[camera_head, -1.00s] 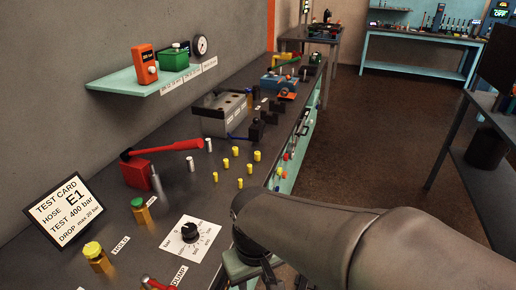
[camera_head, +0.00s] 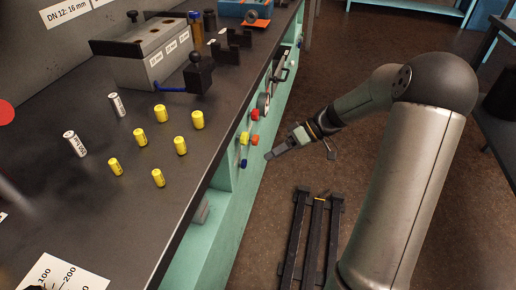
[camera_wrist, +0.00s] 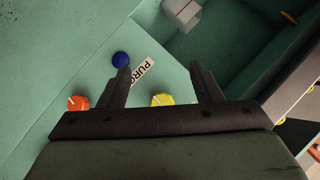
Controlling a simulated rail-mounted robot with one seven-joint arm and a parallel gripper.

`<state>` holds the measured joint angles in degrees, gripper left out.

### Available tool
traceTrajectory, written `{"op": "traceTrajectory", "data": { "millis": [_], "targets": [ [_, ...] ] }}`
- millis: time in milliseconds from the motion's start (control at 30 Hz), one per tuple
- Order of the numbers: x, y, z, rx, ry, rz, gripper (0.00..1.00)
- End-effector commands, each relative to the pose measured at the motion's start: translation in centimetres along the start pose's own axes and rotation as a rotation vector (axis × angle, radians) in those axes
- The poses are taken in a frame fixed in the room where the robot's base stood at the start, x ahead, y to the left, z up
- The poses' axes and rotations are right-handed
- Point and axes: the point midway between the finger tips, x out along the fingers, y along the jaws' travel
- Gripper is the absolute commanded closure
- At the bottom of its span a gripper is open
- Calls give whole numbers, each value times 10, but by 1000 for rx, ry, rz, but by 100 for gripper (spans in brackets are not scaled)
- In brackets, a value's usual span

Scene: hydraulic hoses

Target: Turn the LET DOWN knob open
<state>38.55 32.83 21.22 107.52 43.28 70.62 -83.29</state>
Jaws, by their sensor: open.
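A small group of knobs sits on the teal bench front in the head view: a red knob (camera_head: 255,114), a yellow knob (camera_head: 244,138), an orange knob (camera_head: 255,140) and a blue knob (camera_head: 243,163). I cannot read a LET DOWN label in either view. My gripper (camera_head: 270,155) is just in front of this panel, apart from it. In the wrist view my gripper (camera_wrist: 160,70) is open and empty. The blue knob (camera_wrist: 120,60) is by the left fingertip, beside a partly hidden label reading "PURG". The yellow knob (camera_wrist: 161,101) shows between the fingers, the orange knob (camera_wrist: 78,103) outside the left finger.
The dark bench top (camera_head: 215,140) carries several yellow fittings (camera_head: 180,145) and a grey block (camera_head: 150,55) with holes. A dark rail frame (camera_head: 318,235) stands on the floor below my arm. A whitish box (camera_wrist: 182,12) is in the teal recess.

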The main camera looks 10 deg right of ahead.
Motion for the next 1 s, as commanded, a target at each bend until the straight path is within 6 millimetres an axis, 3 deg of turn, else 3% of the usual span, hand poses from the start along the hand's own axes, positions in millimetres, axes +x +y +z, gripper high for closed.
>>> {"op": "traceTrajectory", "data": {
  "millis": [33, 100, 200, 300, 433, 567, 1000],
  "targets": [
    [7, 53, 15, -59, 124, -35, 41],
    [-3, 95, 17, -169, 291, -52, 41],
    [-22, 143, 24, -302, 497, -32, 41],
    [-41, 174, 31, -396, 642, 9, 41],
    [-55, 190, 35, -459, 733, 47, 41],
    [-50, 191, 27, -473, 749, 54, 41],
    [19, 180, -32, -471, 742, 51, 41]
  ]
}}
